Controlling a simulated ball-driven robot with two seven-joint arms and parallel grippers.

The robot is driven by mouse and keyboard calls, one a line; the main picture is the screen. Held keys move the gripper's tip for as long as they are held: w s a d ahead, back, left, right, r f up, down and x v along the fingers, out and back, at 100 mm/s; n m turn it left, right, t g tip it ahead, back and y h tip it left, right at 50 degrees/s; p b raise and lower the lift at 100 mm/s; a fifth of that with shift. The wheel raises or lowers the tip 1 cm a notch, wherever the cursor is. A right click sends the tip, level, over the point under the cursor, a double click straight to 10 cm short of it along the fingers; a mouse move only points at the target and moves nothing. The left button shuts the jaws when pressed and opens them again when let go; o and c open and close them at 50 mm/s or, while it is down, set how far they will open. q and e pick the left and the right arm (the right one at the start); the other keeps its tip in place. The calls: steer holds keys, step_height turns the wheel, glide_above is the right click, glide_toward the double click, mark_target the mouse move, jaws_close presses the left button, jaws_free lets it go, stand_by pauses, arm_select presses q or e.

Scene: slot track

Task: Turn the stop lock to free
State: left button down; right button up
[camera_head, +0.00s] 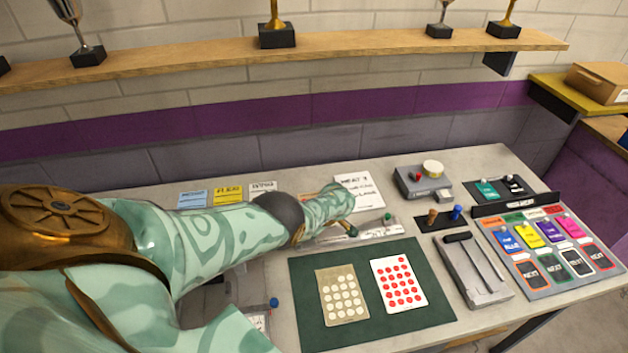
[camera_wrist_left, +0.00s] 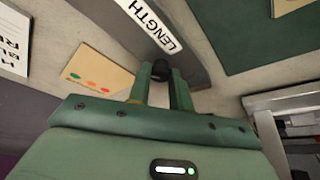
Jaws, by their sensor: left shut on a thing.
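A grey metal track piece with a white label reading LENGTH lies on the table; the label (camera_wrist_left: 150,22) shows at the top of the left wrist view. A black knob (camera_wrist_left: 161,70) stands at its edge and looks like the stop lock; its setting cannot be read. My left gripper (camera_wrist_left: 160,82) points at the track, with its two green fingers shut on the knob from both sides. In the head view my left gripper (camera_head: 348,229) is at the left part of the track (camera_head: 378,232), and my arm hides much of this spot. My right gripper does not show.
A green mat (camera_head: 310,300) with two dotted cards lies in front of the track. A green knob (camera_head: 388,217) stands near the track's right end. A paper trimmer (camera_head: 470,270), a card board (camera_head: 545,245) and a grey box (camera_head: 421,182) stand to the right. Cards lie behind my arm.

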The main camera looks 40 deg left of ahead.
arm_select(q)
steer(key=n+b, duration=0.1)
steer(key=n, duration=0.1)
steer(key=n+g+b, duration=0.1)
steer(key=n+b, duration=0.1)
steer(key=n+g+b, duration=0.1)
steer(key=n+b, duration=0.1)
steer(key=shift+w+a+f+h, duration=0.1)
steer(key=shift+w+f+h, duration=0.1)
steer(key=shift+w+h, duration=0.1)
steer(key=n+g+b, duration=0.1)
steer(key=n+b, duration=0.1)
steer(key=n, duration=0.1)
steer(key=shift+a+r+h+b, duration=0.1)
steer(key=shift+h+b, duration=0.2)
steer(key=shift+b, duration=0.1)
steer(key=shift+r+n+g+h+b, duration=0.1)
steer(key=shift+n+g+h+b, duration=0.2)
steer(key=shift+n+b, duration=0.35)
steer(key=c, duration=1.3)
jaws_free()
steer(key=shift+o, duration=0.2)
steer(key=shift+r, duration=0.1)
